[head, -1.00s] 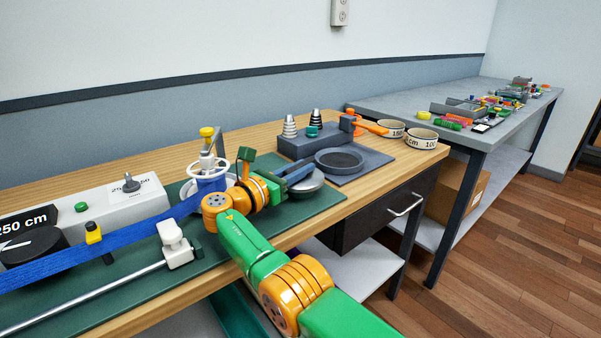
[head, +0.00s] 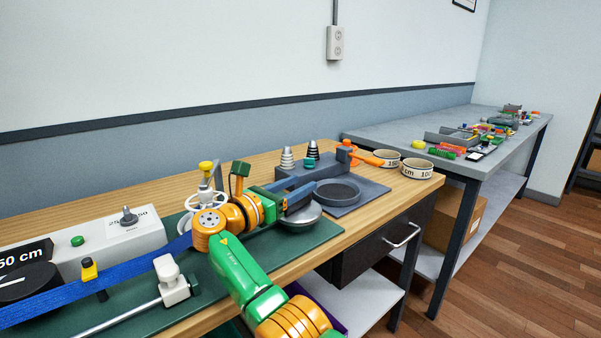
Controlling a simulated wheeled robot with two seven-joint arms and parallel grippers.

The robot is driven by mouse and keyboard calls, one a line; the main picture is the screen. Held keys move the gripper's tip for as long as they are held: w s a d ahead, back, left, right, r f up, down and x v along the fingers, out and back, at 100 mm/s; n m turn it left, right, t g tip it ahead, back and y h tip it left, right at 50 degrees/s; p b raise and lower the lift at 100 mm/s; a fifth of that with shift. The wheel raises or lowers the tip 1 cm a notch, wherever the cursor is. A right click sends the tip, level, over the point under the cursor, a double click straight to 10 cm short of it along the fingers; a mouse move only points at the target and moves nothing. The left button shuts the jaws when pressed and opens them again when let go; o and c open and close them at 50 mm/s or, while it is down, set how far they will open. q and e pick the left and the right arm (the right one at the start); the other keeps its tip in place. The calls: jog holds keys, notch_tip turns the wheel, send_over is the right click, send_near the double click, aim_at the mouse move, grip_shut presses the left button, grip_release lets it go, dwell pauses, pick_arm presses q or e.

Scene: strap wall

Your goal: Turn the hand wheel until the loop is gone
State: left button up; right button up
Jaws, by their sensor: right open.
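The white spoked hand wheel (head: 206,198) stands at the near left on the green mat, below a yellow knob (head: 206,166). My right arm's wrist hides its lower front. A broad blue strap (head: 70,300) comes in from the left edge and passes out of sight behind my wrist at the wheel. No loop can be made out in the visible part. My right gripper (head: 303,200) is open and empty, its dark fingers pointing right above a round grey disc (head: 300,216), apart from the wheel. My left gripper is out of view.
Stepped cones (head: 287,158), a dark round dish (head: 337,192) and white tape rings (head: 416,168) stand right. A cluttered grey bench (head: 400,143) lies beyond.

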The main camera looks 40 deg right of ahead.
jog(key=shift+s+a+r, duration=0.1)
jog(key=shift+s+r, duration=0.2)
jog(key=shift+r, duration=0.05)
jog(key=s+a+r, duration=0.6)
jog(key=s+r, duration=0.2)
jog(key=s, duration=0.2)
jog(key=shift+s+a+b, duration=0.25)
jog(key=shift+b, duration=0.2)
jog(key=shift+f, duration=0.1)
dwell(0.4)
